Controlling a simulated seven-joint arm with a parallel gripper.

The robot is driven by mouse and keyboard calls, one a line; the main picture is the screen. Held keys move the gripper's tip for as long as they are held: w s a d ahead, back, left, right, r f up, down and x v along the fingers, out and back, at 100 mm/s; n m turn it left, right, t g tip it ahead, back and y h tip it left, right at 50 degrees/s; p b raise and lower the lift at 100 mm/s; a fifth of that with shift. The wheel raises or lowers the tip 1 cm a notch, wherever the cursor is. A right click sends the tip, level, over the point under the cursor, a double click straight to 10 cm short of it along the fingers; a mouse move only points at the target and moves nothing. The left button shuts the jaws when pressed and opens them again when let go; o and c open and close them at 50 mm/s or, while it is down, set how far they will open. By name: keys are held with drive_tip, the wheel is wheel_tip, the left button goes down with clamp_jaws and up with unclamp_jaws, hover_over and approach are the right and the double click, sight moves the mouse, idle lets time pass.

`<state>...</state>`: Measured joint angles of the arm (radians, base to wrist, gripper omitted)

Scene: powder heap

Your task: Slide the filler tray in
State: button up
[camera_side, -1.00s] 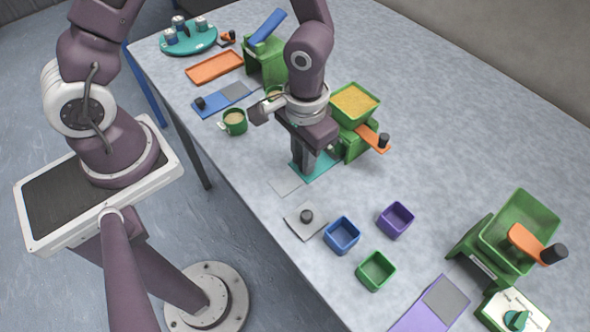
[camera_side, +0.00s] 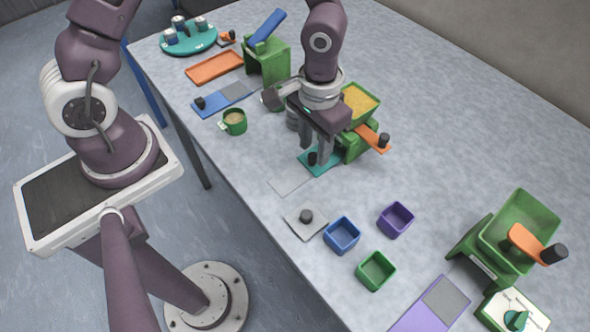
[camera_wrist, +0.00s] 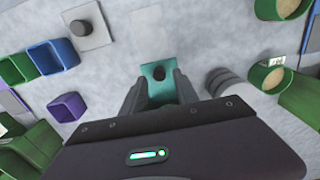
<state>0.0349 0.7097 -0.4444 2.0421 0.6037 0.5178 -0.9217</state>
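The teal filler tray (camera_side: 326,167) lies flat on the table at the foot of the green filler (camera_side: 354,147), whose hopper holds yellow powder. A black knob (camera_side: 312,158) stands on the tray; it also shows in the wrist view (camera_wrist: 158,73). My gripper (camera_side: 316,157) is at the knob, pointing down. In the wrist view its fingers (camera_wrist: 160,90) are apart, on either side of the tray, with clear gaps beside the knob. The tray's inner end is partly hidden by my gripper and the filler, so how deep it sits cannot be told.
An orange slide with a black knob (camera_side: 384,140) sticks out of the filler's right side. A grey patch (camera_side: 289,181) lies before the tray. A grey plate with a knob (camera_side: 306,222), blue, purple and green bins, and a green mug (camera_side: 234,122) stand nearby.

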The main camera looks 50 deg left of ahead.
wheel_tip(320, 180, up, 6)
drive_tip(key=shift+f, duration=0.1)
idle(0.4)
drive_tip(key=s+a+r+t+y, duration=0.25)
drive_tip(key=s+a+r, duration=0.25)
drive_tip(key=a+r, duration=0.5)
drive_tip(key=s+r+t+h, duration=0.2)
drive_tip(key=s+r+t, duration=0.1)
drive_tip(key=s+r, duration=0.4)
drive_tip(key=s, duration=0.3)
drive_tip(key=shift+a+r, duration=0.15)
drive_tip(key=shift+r, duration=0.25)
